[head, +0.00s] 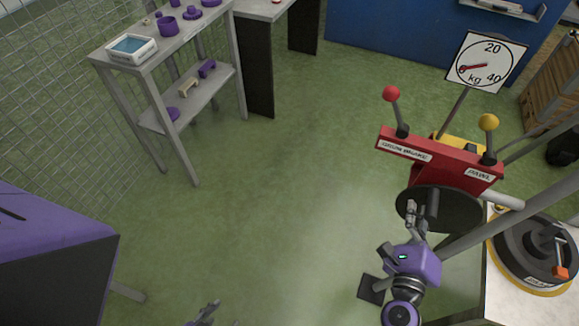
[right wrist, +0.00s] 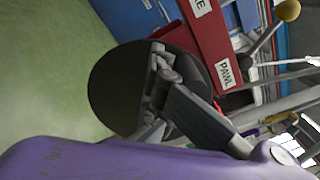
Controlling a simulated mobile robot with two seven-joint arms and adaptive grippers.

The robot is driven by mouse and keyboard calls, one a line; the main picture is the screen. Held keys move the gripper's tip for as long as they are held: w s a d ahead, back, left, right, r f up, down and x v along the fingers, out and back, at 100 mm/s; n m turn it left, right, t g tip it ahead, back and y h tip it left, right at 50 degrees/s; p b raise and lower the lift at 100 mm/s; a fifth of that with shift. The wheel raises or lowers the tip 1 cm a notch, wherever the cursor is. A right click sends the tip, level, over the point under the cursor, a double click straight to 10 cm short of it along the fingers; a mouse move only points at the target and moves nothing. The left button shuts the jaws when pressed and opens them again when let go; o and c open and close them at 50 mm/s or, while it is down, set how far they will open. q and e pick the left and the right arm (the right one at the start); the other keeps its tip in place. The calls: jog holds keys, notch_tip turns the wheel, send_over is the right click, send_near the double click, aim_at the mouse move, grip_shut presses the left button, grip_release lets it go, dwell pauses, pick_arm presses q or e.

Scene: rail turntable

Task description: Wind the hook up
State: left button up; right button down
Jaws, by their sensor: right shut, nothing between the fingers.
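The winch has a red panel (head: 440,160) with a brake label at left and a pawl label at right. A red-knobbed lever (head: 392,95) and a yellow-knobbed lever (head: 488,124) rise from it. Below is a dark round crank disc (head: 465,208) with an upright handle (head: 433,203). My right gripper (head: 415,212) is shut and empty, over the disc just left of the handle; contact is unclear. The right wrist view shows its fingers (right wrist: 160,68) in front of the disc (right wrist: 105,90). My left gripper (head: 207,312) barely shows at the bottom edge. I cannot identify the hook.
A kg dial (head: 486,62) stands behind the winch. At right is a dark round turntable (head: 520,255) with an orange-ended part (head: 561,271). A grey shelf (head: 95,57) with purple items stands at left by a mesh fence. The green floor between is clear.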

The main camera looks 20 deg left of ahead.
aim_at(448, 199)
jog(key=d+m, duration=0.1)
jog(key=d+r+m, duration=0.1)
jog(key=shift+d+m, duration=0.25)
jog(key=shift+m, duration=0.05)
jog(key=shift+d+r+m+b, duration=0.15)
jog(key=shift+d+m+b, duration=0.15)
jog(key=shift+m, duration=0.3)
jog(key=shift+d+m+b, duration=0.3)
jog(key=shift+d+m, duration=0.2)
jog(key=shift+m, duration=0.3)
jog(key=shift+d+r+m, duration=0.1)
jog(key=shift+d+m, duration=0.3)
jog(key=c, duration=2.2)
grip_release()
